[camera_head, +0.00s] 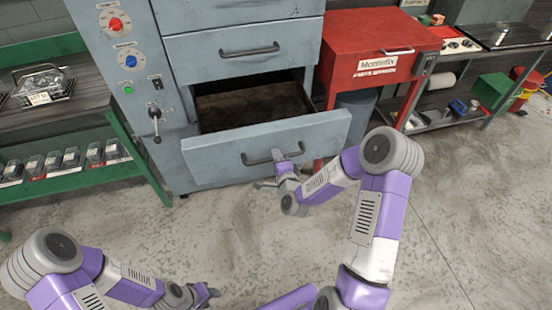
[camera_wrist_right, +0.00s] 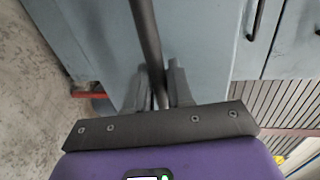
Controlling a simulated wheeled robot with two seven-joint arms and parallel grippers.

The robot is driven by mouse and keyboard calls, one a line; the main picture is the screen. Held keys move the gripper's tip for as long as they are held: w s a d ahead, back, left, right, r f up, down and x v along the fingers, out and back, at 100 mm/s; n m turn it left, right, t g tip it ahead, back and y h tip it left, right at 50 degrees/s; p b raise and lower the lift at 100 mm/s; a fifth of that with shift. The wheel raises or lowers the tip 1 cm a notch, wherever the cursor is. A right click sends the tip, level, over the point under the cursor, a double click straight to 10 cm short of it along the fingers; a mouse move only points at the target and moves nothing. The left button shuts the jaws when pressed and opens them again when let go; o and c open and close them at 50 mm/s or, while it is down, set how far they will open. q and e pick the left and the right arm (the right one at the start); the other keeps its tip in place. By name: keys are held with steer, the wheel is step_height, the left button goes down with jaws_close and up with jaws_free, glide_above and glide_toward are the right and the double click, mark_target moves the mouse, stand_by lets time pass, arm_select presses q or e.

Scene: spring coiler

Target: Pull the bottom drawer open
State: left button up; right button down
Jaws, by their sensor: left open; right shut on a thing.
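The bottom drawer (camera_head: 215,154) of the grey-blue cabinet stands pulled out, and its brown inside shows behind the front panel. Its dark bar handle (camera_head: 258,160) runs across the panel. My right gripper (camera_head: 284,160) is at the right part of this handle. In the right wrist view the fingers (camera_wrist_right: 162,88) are closed on the dark handle bar (camera_wrist_right: 147,40), which passes between them. My left gripper (camera_head: 208,294) is open and empty, low in the head view over the floor, well away from the drawer.
A closed drawer with its own handle (camera_head: 249,51) is above. A red cabinet (camera_head: 370,50) stands to the right of the drawer. A green shelf rack (camera_head: 85,175) with several small boxes stands at left. The concrete floor in front is clear apart from my arms.

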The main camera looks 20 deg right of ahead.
steer(key=c, duration=1.2)
jaws_free()
steer(key=p+v, duration=0.3)
steer(key=v, duration=0.4)
steer(key=shift+s, duration=0.2)
